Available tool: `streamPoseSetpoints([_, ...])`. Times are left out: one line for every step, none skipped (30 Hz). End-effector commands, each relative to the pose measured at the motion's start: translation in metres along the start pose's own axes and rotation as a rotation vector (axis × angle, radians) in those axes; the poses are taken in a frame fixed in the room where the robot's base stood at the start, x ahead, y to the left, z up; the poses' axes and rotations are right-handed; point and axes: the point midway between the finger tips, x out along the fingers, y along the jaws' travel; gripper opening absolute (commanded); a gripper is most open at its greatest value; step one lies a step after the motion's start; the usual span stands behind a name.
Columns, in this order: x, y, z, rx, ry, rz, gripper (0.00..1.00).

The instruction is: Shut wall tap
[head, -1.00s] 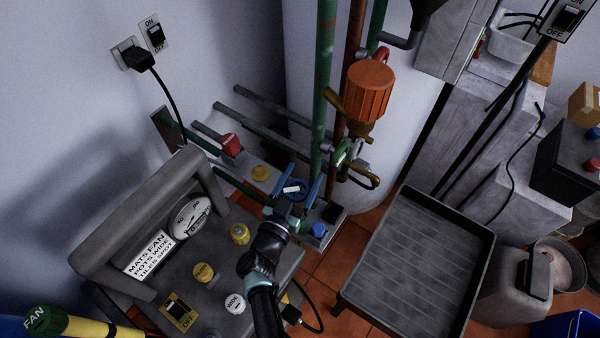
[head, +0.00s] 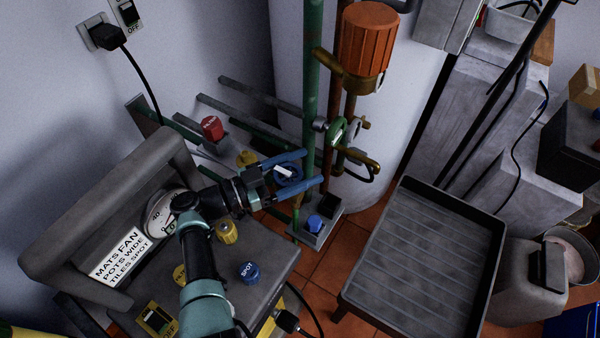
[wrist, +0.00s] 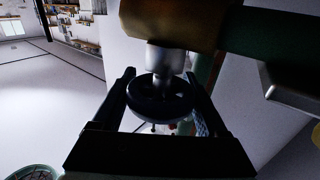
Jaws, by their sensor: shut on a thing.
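The wall tap's small blue handwheel (head: 291,181) has a white mark across it. It sits low beside the green upright pipe (head: 313,95). My gripper (head: 311,168) reaches in from the left. Its two blue fingers lie on opposite sides of the wheel, shut on it. In the wrist view the wheel (wrist: 158,100) looks dark and is held between the fingers. A pale metal stem (wrist: 165,58) joins it to a brown tap body (wrist: 170,22) on a green pipe (wrist: 270,32). How far the tap is turned I cannot tell.
An orange-capped valve (head: 366,48) stands above on the pipes. A grey machine (head: 110,215) stands left, a ribbed tray (head: 425,265) right.

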Motion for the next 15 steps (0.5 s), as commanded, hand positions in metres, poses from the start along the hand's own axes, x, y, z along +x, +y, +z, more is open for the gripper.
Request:
streamPoseSetpoints([-0.0016, -0.0019, 0.0004, 0.005, 0.003, 0.008, 0.2])
streamPoseSetpoints([-0.0017, -0.0017, -0.0001, 0.005, 0.003, 0.014, 0.2])
streamPoseSetpoints([-0.0017, -0.0014, -0.0006, 0.004, 0.003, 0.021, 0.2])
streamPoseSetpoints([-0.0019, -0.0011, -0.0009, 0.004, 0.003, 0.026, 0.2])
streamPoseSetpoints([-0.0019, -0.0009, -0.0012, 0.003, 0.003, 0.029, 0.2])
streamPoseSetpoints([-0.0021, -0.0007, -0.0015, 0.003, 0.003, 0.033, 0.2])
streamPoseSetpoints([-0.0021, -0.0006, -0.0017, 0.003, 0.003, 0.034, 0.2])
streamPoseSetpoints([-0.0022, -0.0006, -0.0018, 0.002, 0.003, 0.036, 0.2])
streamPoseSetpoints([-0.0022, -0.0005, -0.002, 0.002, 0.002, 0.037, 0.2])
streamPoseSetpoints([-0.0022, -0.0004, -0.0022, 0.002, 0.002, 0.037, 0.2])
streamPoseSetpoints([-0.0022, -0.0004, -0.0022, 0.002, 0.002, 0.038, 0.2])
streamPoseSetpoints([-0.0022, -0.0003, -0.0023, 0.002, 0.002, 0.038, 0.2])
streamPoseSetpoints([-0.0022, -0.0003, -0.0024, 0.002, 0.002, 0.038, 0.2])
streamPoseSetpoints([-0.0023, -0.0003, -0.0024, 0.002, 0.002, 0.037, 0.2])
streamPoseSetpoints([-0.0023, -0.0004, -0.0024, 0.002, 0.002, 0.037, 0.2])
